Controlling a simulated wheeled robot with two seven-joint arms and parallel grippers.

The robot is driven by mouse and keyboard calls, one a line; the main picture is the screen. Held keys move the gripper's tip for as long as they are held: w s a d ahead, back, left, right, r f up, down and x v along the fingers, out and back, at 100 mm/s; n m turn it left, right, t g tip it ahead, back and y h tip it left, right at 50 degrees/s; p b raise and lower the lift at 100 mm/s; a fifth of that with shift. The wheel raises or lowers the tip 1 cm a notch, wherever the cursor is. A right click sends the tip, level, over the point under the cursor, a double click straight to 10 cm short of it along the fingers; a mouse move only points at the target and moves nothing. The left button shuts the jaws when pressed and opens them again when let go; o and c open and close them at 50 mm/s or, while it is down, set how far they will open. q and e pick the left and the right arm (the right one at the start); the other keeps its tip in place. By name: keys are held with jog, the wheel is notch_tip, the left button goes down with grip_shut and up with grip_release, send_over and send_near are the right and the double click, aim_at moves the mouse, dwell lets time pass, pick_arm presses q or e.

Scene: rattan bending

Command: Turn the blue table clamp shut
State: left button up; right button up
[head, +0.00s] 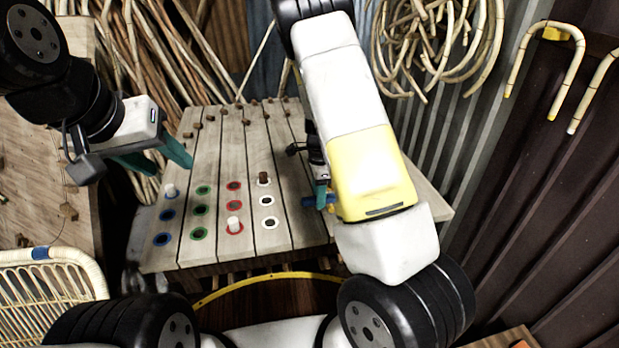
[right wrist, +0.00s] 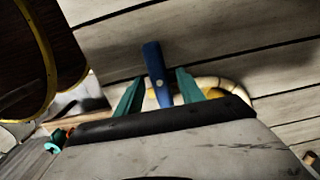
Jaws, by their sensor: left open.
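The blue table clamp (head: 311,201) sits at the right part of the slatted table, mostly hidden behind my right arm in the head view. In the right wrist view its blue bar (right wrist: 155,66) stands between the two teal fingers of my right gripper (right wrist: 160,80), with a gap on each side. My right gripper is open around the bar; in the head view only part of it (head: 322,195) shows beside the clamp. My left gripper (head: 171,168) is open and empty above the table's left side.
The slatted table (head: 290,235) has rows of blue, green, red and white ringed holes, with white pegs (head: 234,225) and a brown peg (head: 264,178) standing in some. A rattan chair (head: 60,270) stands at lower left. Bent canes (head: 440,40) hang at the back.

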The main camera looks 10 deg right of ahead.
jog(key=shift+r, duration=3.9)
jog(key=shift+r, duration=0.1)
jog(key=s+a+r+n+t+y, duration=0.1)
jog(key=s+r+n+y, duration=0.1)
jog(key=s+r+n, duration=0.55)
jog(key=s+a+r+n+t+y, duration=0.15)
jog(key=s+r, duration=0.25)
jog(key=r, duration=0.6)
jog(key=s+r+n+t, duration=0.2)
jog(key=s+r+n, duration=0.1)
jog(key=s, duration=0.3)
jog(key=s+r+n+t+h, duration=0.1)
jog(key=s+r+n, duration=0.3)
jog(key=s+n, duration=0.2)
jog(key=shift+s+d+r+t, duration=0.15)
jog(key=shift+s+r+t, duration=0.2)
jog(key=shift+s, duration=0.3)
